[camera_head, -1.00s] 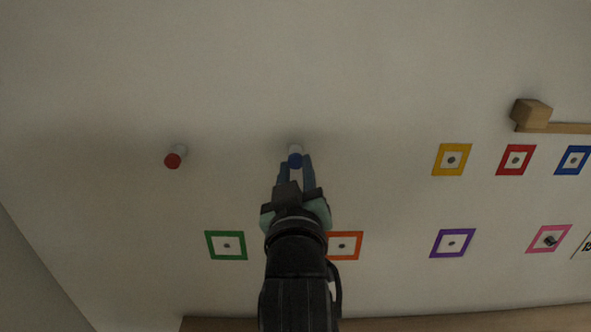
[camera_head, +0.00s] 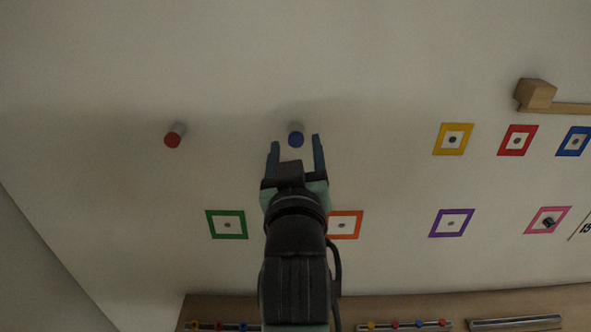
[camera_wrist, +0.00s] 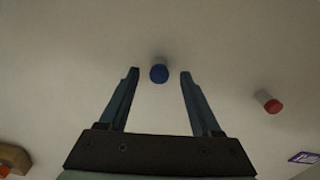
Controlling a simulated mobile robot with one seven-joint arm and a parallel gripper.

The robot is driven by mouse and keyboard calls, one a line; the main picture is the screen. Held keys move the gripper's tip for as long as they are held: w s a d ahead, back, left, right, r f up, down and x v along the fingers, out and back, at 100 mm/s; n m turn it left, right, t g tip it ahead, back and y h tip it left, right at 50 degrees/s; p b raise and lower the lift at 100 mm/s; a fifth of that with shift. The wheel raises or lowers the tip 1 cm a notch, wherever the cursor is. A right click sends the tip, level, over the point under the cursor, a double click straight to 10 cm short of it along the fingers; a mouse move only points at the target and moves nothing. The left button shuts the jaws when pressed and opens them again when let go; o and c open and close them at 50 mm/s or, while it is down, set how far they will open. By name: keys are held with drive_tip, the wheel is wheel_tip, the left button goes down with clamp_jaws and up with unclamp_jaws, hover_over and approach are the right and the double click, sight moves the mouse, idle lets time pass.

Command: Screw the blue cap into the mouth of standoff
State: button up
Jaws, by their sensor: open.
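The blue cap (camera_head: 296,139) sits on the end of a pale standoff (camera_head: 297,127) that sticks out from the wall. In the wrist view the blue cap (camera_wrist: 159,73) shows between and just beyond the fingertips. My gripper (camera_head: 295,141) is open, with one finger on each side of the cap and a visible gap on both sides. In the wrist view my gripper (camera_wrist: 158,72) holds nothing. How deep the cap sits in the standoff's mouth cannot be told.
A second standoff with a red cap (camera_head: 173,140) is to the left. Coloured square frames, such as the green one (camera_head: 227,225) and yellow one (camera_head: 453,139), mark the wall. A wooden block (camera_head: 535,94) is at upper right. The wall around the blue cap is clear.

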drive_tip(key=s+p, duration=0.2)
drive_tip(key=s, duration=1)
drive_tip(key=shift+s, duration=0.25)
drive_tip(key=s+r+m+t+b, duration=0.1)
drive_tip(key=s+r+t+b, duration=0.2)
drive_tip(key=r+b, duration=0.3)
drive_tip(key=s+r+m+t+b, duration=0.1)
drive_tip(key=r+t+b, duration=0.5)
drive_tip(key=r, duration=0.7)
drive_tip(key=shift+s, duration=0.9)
